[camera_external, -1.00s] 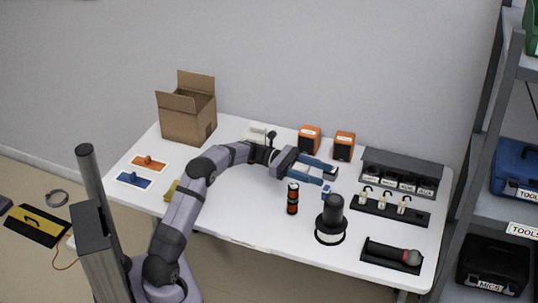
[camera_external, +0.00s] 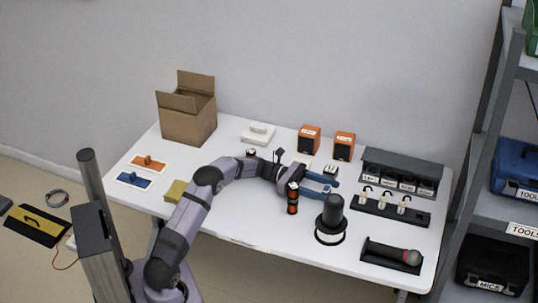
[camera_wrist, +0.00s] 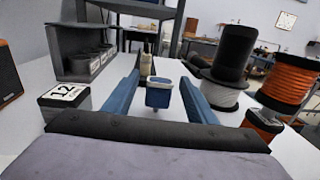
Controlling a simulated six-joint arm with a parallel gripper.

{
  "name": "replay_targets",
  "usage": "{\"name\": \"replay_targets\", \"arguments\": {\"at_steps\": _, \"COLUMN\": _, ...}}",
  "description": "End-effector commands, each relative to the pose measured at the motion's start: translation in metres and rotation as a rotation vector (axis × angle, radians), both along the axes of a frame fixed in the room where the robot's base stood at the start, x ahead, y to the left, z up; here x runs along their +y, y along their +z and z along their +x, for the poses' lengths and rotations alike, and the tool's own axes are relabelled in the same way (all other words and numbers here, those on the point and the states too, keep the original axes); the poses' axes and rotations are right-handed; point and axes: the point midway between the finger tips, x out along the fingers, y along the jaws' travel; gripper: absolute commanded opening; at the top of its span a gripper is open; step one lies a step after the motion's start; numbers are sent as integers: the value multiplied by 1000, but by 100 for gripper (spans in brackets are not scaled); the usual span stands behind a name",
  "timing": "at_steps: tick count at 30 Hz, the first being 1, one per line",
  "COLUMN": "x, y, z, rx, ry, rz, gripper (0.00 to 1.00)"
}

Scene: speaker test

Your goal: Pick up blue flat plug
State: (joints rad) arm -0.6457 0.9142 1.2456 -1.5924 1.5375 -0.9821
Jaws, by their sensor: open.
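A small blue plug (camera_wrist: 158,95) with a pale top stands on the white table in the wrist view, between the two blue fingers of my gripper (camera_wrist: 160,80). There is a visible gap on both sides of it. In the external view my gripper (camera_external: 331,188) is low over the table's right half, fingers spread and pointing right; the plug is too small and too hidden there to make out clearly. A flat blue piece (camera_external: 133,180) with a raised part lies on a white card at the table's left.
A black cylinder on a white spool (camera_external: 331,222) and a red-black cylinder (camera_external: 292,199) stand close to my gripper. A block marked 12 (camera_wrist: 64,95) is left of the fingers in the wrist view. A black rack (camera_external: 402,172) and hook strip (camera_external: 390,211) lie right.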

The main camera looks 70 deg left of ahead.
Motion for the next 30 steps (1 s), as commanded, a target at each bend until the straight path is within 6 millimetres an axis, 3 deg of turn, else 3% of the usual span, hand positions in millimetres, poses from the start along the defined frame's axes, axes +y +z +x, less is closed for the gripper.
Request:
{"name": "replay_targets", "arguments": {"at_steps": 6, "x": -1, "y": 1, "z": 1, "rx": -1, "ry": 1, "rz": 1, "gripper": 52}}
{"name": "replay_targets", "arguments": {"at_steps": 12, "x": 0, "y": 1, "z": 1, "rx": -1, "ry": 1, "rz": 1, "gripper": 8}}
{"name": "replay_targets", "arguments": {"at_steps": 23, "x": 0, "y": 5, "z": 1, "rx": -2, "ry": 0, "rz": 0, "gripper": 8}}
{"name": "replay_targets", "arguments": {"at_steps": 30, "x": 0, "y": 35, "z": 1, "rx": -5, "ry": 0, "rz": 3, "gripper": 8}}
